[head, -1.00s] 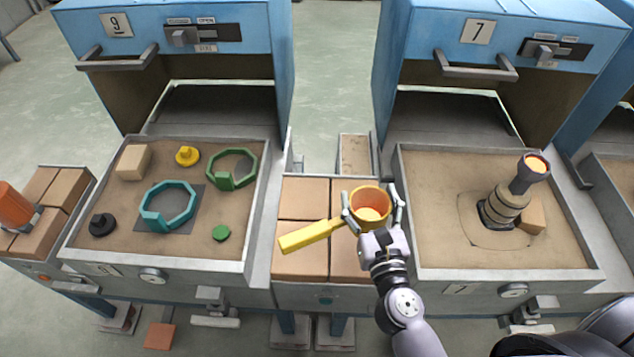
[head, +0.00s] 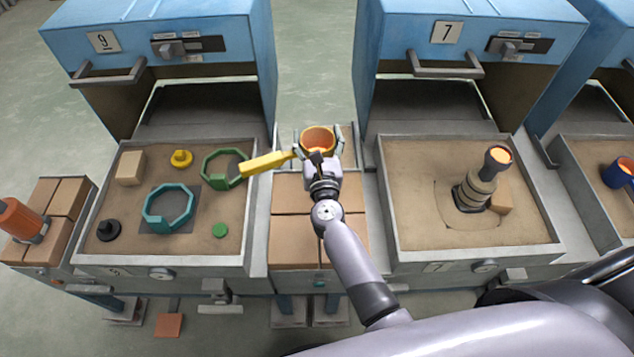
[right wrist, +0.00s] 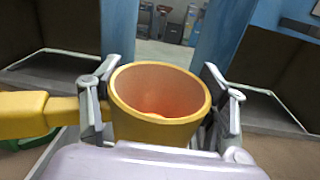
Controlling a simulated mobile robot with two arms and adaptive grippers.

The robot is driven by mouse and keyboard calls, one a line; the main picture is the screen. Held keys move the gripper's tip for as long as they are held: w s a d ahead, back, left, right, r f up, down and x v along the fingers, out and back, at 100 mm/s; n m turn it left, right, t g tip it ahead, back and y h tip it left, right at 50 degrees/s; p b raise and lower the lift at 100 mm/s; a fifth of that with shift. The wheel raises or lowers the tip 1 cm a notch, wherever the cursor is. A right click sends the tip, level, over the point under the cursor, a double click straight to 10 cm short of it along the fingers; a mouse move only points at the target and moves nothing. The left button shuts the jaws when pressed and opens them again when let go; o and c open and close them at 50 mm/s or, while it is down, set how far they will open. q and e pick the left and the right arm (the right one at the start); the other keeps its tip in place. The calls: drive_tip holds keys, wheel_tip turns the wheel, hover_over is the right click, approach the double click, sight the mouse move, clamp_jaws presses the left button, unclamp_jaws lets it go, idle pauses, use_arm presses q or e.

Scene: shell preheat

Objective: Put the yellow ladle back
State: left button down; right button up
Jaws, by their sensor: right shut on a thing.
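The yellow ladle is a round cup with an orange inside and a long flat handle (head: 264,163) pointing left. Its cup (head: 318,139) sits between the fingers of my right gripper (head: 319,144), which is shut on it near the back of the brick-topped stand. In the right wrist view the cup (right wrist: 160,104) fills the space between both fingers, upright, with a glowing orange patch at its bottom. The handle (right wrist: 38,114) runs off to the left there. In the head view its tip reaches the green ring's edge. My left gripper is not in view.
The brick-topped stand (head: 296,254) lies between two sand trays. The left tray (head: 160,259) holds a green ring (head: 224,165), a teal ring (head: 168,208) and small knobs. Blue cabinets 9 and 7 rise behind, with a gap between.

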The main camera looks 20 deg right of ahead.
wheel_tip(320, 180, down, 15)
drive_tip(key=b, duration=1.2)
drive_tip(key=shift+w, duration=0.1)
drive_tip(key=shift+f, duration=0.1)
drive_tip(key=o, duration=2)
drive_tip(key=shift+c, duration=0.2)
